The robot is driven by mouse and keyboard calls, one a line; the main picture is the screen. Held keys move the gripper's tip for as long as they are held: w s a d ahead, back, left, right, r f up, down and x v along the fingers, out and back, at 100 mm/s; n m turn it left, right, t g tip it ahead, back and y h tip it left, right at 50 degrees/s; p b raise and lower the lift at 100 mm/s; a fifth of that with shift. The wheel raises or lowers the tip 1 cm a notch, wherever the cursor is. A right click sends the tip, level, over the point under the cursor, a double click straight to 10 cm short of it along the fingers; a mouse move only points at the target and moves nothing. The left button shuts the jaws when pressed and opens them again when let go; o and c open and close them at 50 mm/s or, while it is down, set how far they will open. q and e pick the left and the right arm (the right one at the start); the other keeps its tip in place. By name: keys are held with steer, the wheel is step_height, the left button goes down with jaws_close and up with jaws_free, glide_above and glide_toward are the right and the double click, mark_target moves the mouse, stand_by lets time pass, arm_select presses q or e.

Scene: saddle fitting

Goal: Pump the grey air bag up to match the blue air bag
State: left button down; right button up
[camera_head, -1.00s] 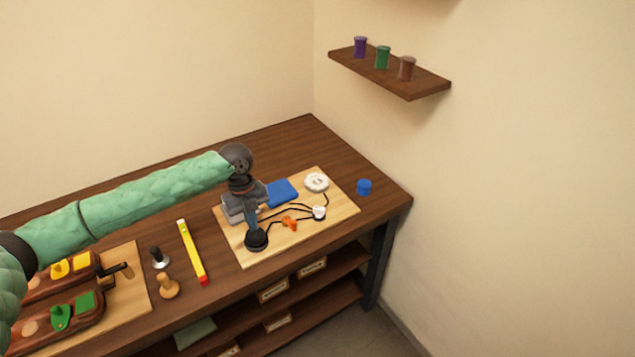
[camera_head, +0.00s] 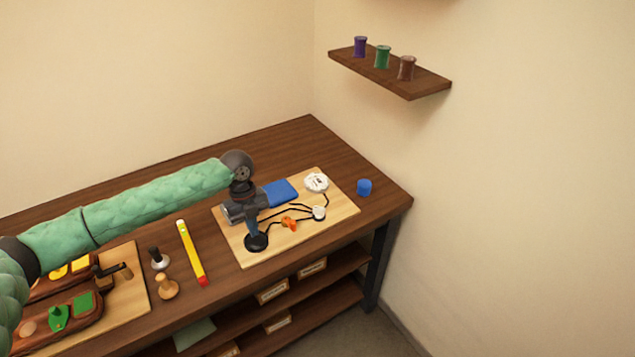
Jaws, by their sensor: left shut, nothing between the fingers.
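The grey air bag (camera_head: 231,213) lies at the left of the light wooden board, partly hidden behind my left gripper. The blue air bag (camera_head: 281,193) lies flat to its right. A black pump bulb (camera_head: 256,243) sits at the board's front left and looks flattened. My left gripper (camera_head: 254,235) is shut, points down, and its tips press on the bulb's top. Black hoses run across the board to a small white fitting (camera_head: 319,212) and a round white gauge-like disc (camera_head: 316,182). An orange piece (camera_head: 289,223) lies by the hoses. My right gripper is out of view.
A yellow level (camera_head: 191,252), two knobbed tools (camera_head: 167,287) and another board with brown trays (camera_head: 80,310) lie to the left. A wall shelf (camera_head: 400,82) holds three spools.

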arm_select(q)
steer(key=shift+r+p, duration=1.35)
steer(key=shift+r, duration=0.25)
steer(key=shift+f, duration=0.25)
steer(key=shift+f+b, duration=0.6)
steer(key=shift+f, duration=0.85)
steer(key=shift+r, duration=0.15)
steer(key=shift+r+p, duration=1.45)
steer(key=shift+r, duration=0.1)
steer(key=shift+f, duration=0.25)
